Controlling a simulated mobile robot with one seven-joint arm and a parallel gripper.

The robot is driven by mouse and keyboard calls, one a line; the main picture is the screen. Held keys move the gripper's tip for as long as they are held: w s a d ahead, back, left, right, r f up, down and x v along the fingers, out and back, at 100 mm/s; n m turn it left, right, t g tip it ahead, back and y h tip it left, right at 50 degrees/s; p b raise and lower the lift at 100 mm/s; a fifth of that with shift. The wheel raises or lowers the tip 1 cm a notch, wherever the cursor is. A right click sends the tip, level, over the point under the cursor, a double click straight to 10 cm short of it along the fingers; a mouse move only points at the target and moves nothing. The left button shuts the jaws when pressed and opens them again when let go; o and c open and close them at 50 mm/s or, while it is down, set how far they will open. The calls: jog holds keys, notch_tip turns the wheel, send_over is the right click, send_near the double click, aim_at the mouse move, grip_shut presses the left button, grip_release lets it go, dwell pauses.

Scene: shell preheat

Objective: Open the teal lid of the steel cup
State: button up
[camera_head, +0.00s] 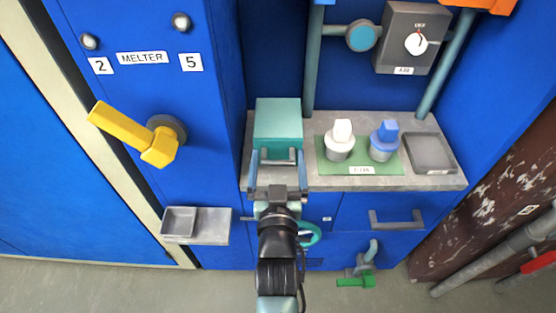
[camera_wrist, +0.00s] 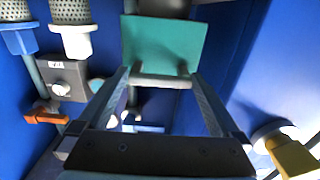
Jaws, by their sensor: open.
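The teal lid (camera_head: 278,120) sits at the left end of the grey shelf and looks shut, with a grey bar handle (camera_head: 278,157) on its near side. The steel cup itself cannot be made out beneath it. My gripper (camera_head: 278,165) is open at the lid's near side, one finger to each side of the handle. In the wrist view the lid (camera_wrist: 163,42) is ahead, and its handle (camera_wrist: 160,81) lies between my fingertips (camera_wrist: 160,73), with no clear grip on it.
A white-topped piece (camera_head: 341,138) and a blue-topped piece (camera_head: 384,138) stand on a green mat (camera_head: 360,168) to the right. A grey tray (camera_head: 430,153) lies beyond them. A yellow lever (camera_head: 135,135) sticks out from the blue cabinet at left. Pipes rise behind the shelf.

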jog(key=shift+w, duration=0.1)
grip_shut()
dwell(0.5)
jog(key=shift+r, duration=0.15)
